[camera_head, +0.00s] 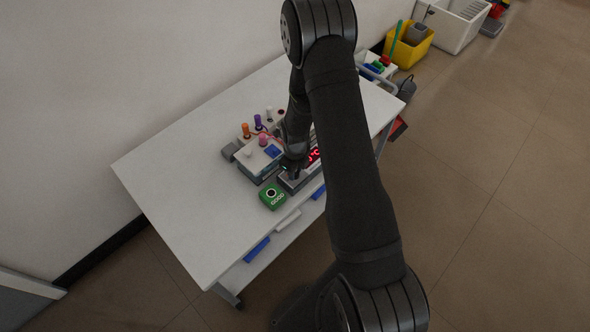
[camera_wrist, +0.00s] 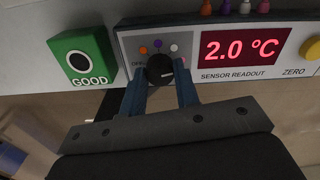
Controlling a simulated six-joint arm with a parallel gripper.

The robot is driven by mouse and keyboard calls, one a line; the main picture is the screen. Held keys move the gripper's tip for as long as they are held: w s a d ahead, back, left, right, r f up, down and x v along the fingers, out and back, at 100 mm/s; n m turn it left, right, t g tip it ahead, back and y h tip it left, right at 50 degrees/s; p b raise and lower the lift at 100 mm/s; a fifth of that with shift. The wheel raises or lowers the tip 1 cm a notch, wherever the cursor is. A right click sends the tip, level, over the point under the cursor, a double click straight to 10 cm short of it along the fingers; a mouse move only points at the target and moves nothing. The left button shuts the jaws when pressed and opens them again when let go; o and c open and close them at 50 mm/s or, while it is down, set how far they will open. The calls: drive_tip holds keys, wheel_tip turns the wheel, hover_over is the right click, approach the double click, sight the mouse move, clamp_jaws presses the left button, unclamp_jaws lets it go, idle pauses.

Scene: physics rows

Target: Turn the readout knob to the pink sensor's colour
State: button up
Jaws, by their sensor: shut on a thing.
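The black readout knob (camera_wrist: 160,68) sits on the grey sensor readout panel (camera_wrist: 192,88), below an arc of small coloured dots, including orange, purple and white ones. My gripper (camera_wrist: 160,80) is shut on the knob, one finger on each side. Where the knob points is too small to tell. The red display (camera_wrist: 245,48) reads 2.0 °C. In the head view my gripper (camera_head: 291,168) is at the readout and partly hides it. A pink-topped sensor (camera_head: 263,139) stands on the white box behind.
A green GOOD box (camera_wrist: 82,58) stands close to the left of the readout; it also shows in the head view (camera_head: 273,195). A yellow ZERO button (camera_wrist: 311,48) is at the right. Orange (camera_head: 246,130) and purple (camera_head: 258,122) pieces stand behind. The table's left (camera_head: 180,170) is clear.

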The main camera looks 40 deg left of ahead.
idle(0.4)
drive_tip(key=o, duration=1)
drive_tip(key=shift+c, duration=0.2)
wheel_tip(320, 180, up, 17)
drive_tip(key=shift+r, duration=0.2)
drive_tip(key=shift+f, duration=0.1)
wheel_tip(320, 180, down, 17)
drive_tip(key=shift+f, duration=0.1)
idle(1.0)
